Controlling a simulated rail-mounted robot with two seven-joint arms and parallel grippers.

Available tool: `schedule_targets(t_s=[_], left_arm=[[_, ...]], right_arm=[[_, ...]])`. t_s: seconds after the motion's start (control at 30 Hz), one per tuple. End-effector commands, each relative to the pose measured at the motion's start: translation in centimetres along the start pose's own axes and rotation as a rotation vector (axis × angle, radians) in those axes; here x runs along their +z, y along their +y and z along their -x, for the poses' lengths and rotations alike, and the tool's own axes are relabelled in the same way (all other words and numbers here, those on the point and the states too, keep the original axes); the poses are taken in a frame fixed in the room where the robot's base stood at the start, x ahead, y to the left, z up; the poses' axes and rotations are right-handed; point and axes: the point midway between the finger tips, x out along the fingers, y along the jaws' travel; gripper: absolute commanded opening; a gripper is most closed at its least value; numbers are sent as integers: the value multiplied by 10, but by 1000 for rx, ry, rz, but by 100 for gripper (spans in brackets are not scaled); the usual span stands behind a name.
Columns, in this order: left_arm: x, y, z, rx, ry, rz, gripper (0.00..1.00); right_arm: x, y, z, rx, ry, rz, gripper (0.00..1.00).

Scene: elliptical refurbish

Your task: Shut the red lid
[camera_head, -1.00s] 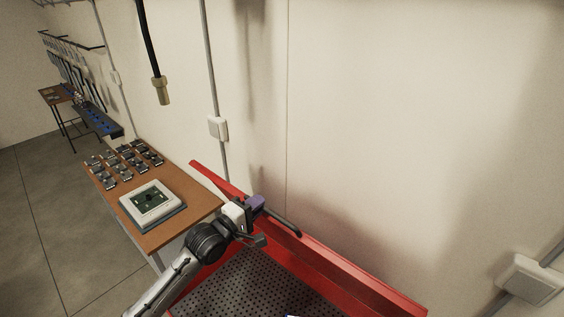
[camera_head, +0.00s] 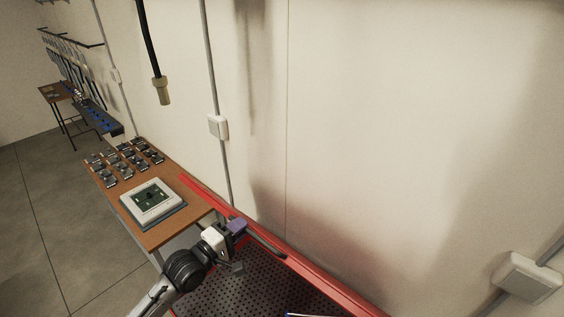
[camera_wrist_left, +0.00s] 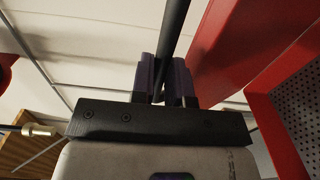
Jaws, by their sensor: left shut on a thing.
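The red lid (camera_head: 318,279) stands tilted up along the wall side of a red box, seen almost edge-on; a red panel that appears to be the lid is also in the left wrist view (camera_wrist_left: 225,45). The box has a dark perforated floor (camera_head: 262,290). My left gripper (camera_head: 240,231) is shut on the lid's dark bar handle (camera_head: 268,245). In the left wrist view the bar (camera_wrist_left: 174,40) runs between the purple fingers (camera_wrist_left: 173,82). My left forearm hides part of the box's left side. My right gripper is not in view.
Left of the box is a wooden table (camera_head: 152,236) with a white-framed device (camera_head: 152,202) and several small dark parts (camera_head: 125,163). A pale wall with a switch box (camera_head: 218,127) is close behind the lid. A cable with a brass end (camera_head: 162,90) hangs above.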

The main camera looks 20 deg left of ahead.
Motion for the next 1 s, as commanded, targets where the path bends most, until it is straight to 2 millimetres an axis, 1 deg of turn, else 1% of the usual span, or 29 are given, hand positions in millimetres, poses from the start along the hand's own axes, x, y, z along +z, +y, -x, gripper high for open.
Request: schedule_targets(t_s=[0.03,0.33,1.0], left_arm=[[0,8,0,18,-1,-1,0],[0,5,3,17,-1,-1,0],[0,-40,53,3,0,2,0]], right_arm=[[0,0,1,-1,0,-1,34],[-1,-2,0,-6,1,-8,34],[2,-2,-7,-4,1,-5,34]])
